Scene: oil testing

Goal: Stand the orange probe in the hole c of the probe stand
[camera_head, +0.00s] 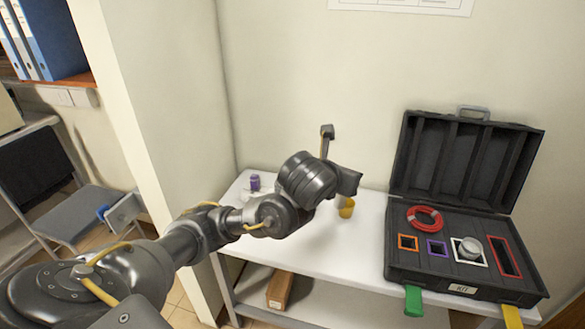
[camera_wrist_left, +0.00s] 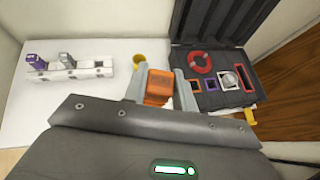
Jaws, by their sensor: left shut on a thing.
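My left gripper (camera_wrist_left: 159,88) is shut on the orange probe (camera_wrist_left: 157,86), which shows between its two grey fingers in the left wrist view. In the head view, my own wrist hides the probe and the fingertips. The white probe stand (camera_wrist_left: 96,68) is on the table, to the left of the gripper in the left wrist view. A purple probe (camera_wrist_left: 38,61) stands at its left end, and a grey probe (camera_wrist_left: 67,60) stands beside it. Dark empty holes show to the right. The hole letters are too small to read. My right gripper is in neither view.
A yellow cup-like thing (camera_head: 346,208) is on the white table (camera_head: 305,245), near the gripper. A wall (camera_head: 270,80) stands behind the table.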

